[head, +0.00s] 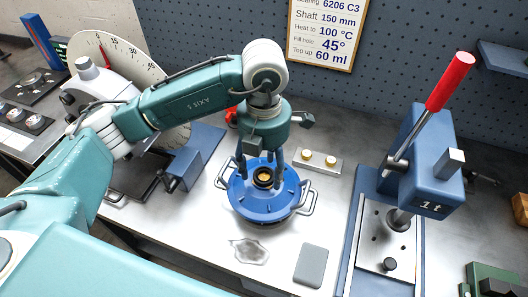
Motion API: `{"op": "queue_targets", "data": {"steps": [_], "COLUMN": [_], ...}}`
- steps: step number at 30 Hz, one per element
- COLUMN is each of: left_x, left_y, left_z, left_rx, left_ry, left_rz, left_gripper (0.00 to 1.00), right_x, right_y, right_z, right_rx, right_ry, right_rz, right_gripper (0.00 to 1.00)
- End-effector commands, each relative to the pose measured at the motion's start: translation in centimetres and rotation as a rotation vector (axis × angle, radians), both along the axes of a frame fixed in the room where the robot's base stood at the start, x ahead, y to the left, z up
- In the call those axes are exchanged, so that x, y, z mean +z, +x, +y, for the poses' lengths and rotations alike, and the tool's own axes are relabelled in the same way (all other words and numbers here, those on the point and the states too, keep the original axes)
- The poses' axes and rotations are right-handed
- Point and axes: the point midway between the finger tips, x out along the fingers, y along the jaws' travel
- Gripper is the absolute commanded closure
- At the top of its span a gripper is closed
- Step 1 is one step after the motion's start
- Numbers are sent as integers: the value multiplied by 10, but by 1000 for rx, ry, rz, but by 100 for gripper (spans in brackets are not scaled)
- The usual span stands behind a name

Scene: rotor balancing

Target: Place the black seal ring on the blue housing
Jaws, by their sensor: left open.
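The blue housing (239,196) is a round flanged part with metal loop handles at its sides, on the steel bench. A dark ring (263,180) sits at its middle, around a brass-coloured centre. It looks like the black seal ring, but I cannot tell how it is seated. My left gripper (261,168) points down over the housing, its dark fingers apart on either side of the ring. The fingers hide part of the housing's far side, and I cannot tell whether they touch it. My right gripper is not in view.
A blue press (425,165) with a red-handled lever (450,82) stands at right. A grey slab (313,265) and a clear crumpled piece (248,251) lie in front. A dial (115,60) stands at left.

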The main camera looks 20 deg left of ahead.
Motion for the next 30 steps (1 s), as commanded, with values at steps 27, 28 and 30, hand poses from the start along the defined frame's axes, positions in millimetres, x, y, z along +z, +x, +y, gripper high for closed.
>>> {"op": "queue_targets", "data": {"steps": [27, 28, 30], "left_x": [114, 114, 114], "left_y": [0, 0, 0], "left_z": [0, 0, 0], "left_rx": [-1, -1, 0], "left_ry": [-1, -1, -1], "left_rz": [-1, -1, -1], "left_gripper": [41, 41, 41], "right_x": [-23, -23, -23], "right_y": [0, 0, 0], "right_z": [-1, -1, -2], "right_rx": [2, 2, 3], "right_ry": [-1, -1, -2], "right_rz": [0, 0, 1], "right_gripper": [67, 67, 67]}}
